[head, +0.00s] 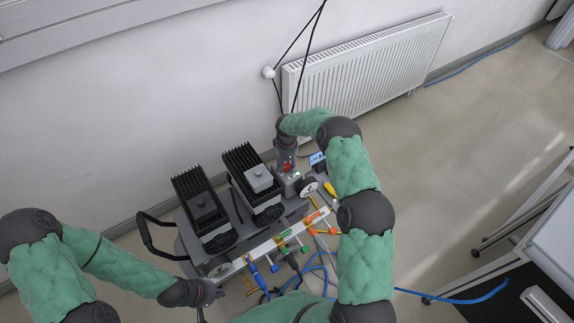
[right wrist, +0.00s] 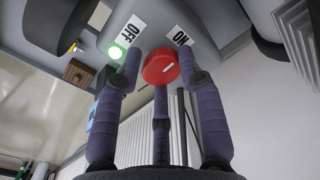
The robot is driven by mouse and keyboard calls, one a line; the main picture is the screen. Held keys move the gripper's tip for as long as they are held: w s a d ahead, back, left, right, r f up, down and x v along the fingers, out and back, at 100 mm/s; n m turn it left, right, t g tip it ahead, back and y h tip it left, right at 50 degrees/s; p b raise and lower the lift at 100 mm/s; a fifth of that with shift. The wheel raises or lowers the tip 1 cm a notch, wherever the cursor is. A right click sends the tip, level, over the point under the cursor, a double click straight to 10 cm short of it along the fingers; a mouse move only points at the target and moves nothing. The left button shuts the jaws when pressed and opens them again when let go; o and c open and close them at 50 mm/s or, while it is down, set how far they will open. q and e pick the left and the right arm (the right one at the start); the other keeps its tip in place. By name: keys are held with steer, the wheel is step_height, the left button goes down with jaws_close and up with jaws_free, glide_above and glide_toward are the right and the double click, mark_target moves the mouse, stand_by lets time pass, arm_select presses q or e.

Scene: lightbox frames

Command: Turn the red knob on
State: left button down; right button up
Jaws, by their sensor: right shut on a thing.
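The red knob (right wrist: 158,70) is in the right wrist view, with a short white mark on its face. An OFF label (right wrist: 130,33) is above it to the left and an ON label (right wrist: 181,37) above it to the right. My right gripper (right wrist: 160,79) is shut on the red knob, with fingers on its left and right sides and a third below. In the head view the red knob (head: 288,167) is small, just below my right gripper (head: 287,156), on a cart-like bench. My left gripper (head: 209,292) is at the lower left, away from the knob; its fingers are unclear.
Two black finned units (head: 201,205) (head: 253,182) stand on the bench left of the knob. Coloured tools (head: 283,238) and blue cables (head: 318,268) lie along the near edge. A radiator (head: 365,65) is on the wall behind.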

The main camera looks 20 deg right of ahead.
mark_target(287, 167)
steer(key=shift+s+a+f, duration=0.1)
steer(key=shift+s+f, duration=0.2)
steer(key=shift+s, duration=0.1)
steer(key=o, duration=1.1)
steer(key=shift+w+r, duration=0.1)
steer(key=shift+r, duration=0.05)
steer(key=shift+w+r, duration=0.1)
steer(key=shift+r, duration=0.05)
steer(key=shift+r, duration=0.3)
step_height(287, 167, up, 11)
steer(key=shift+r, duration=0.1)
